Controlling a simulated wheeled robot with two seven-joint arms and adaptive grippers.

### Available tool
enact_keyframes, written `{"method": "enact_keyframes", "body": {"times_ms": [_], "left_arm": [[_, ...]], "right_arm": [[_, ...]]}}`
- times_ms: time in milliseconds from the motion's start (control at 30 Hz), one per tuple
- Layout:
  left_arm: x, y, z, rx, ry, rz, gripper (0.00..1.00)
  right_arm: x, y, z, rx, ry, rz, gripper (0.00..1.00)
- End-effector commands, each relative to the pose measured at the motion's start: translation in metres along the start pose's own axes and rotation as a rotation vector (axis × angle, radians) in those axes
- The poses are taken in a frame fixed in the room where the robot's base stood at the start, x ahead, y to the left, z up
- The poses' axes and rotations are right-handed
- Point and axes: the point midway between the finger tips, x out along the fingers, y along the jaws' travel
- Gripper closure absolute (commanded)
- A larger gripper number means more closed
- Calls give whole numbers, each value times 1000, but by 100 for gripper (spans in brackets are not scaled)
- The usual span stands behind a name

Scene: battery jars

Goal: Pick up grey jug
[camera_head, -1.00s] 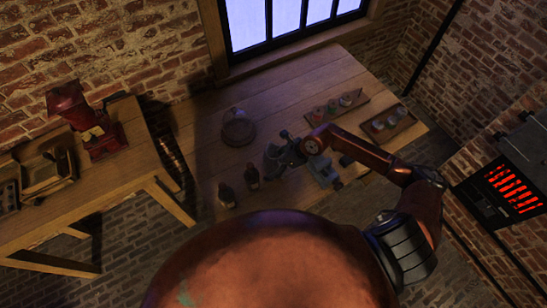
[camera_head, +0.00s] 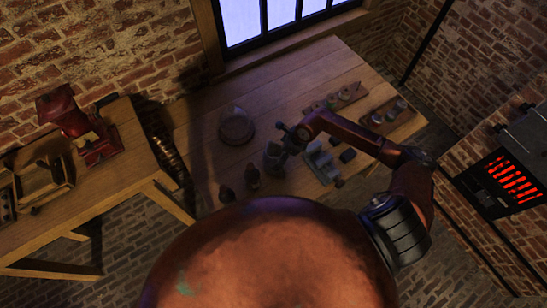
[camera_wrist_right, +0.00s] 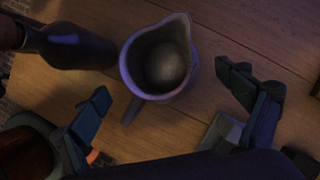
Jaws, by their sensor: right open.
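The grey jug (camera_head: 272,156) stands upright on the wooden table; I see down into its open mouth in the right wrist view (camera_wrist_right: 136,68). Its spout points up-right and its handle points down-left there. My right gripper (camera_head: 290,140) is just above and beside the jug in the head view. In the wrist view my right gripper (camera_wrist_right: 163,84) is open, its two fingers apart on either side of the jug's handle side. Nothing is between the fingers' pads. My left gripper is not in view.
Dark bottles (camera_head: 252,176) stand left of the jug, one close to it. A grey metal device (camera_head: 320,160) stands close on the right. A round lidded object (camera_head: 236,126) is behind. Jar trays (camera_head: 372,117) lie at the right. The table's left rear part is clear.

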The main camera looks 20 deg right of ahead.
Motion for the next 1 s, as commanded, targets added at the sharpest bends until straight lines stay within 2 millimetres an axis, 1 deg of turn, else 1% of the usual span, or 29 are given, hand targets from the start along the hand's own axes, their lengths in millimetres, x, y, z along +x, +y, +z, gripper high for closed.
{"method": "enact_keyframes", "body": {"times_ms": [33,100,233,300,400,633,800,1000], "left_arm": [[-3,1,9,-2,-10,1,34],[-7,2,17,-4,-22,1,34],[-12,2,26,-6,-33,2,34],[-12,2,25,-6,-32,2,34],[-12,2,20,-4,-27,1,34],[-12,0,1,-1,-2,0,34],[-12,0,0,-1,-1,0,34],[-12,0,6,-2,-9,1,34]], "right_arm": [[4,0,0,4,0,0,7],[13,0,0,5,0,1,7],[33,-1,0,5,-1,1,7],[42,-2,0,5,-1,1,7],[49,-2,0,2,-1,0,7],[51,-2,1,-1,-1,0,7],[51,-2,1,-1,-1,0,18],[51,-2,1,-1,-1,0,32]]}}
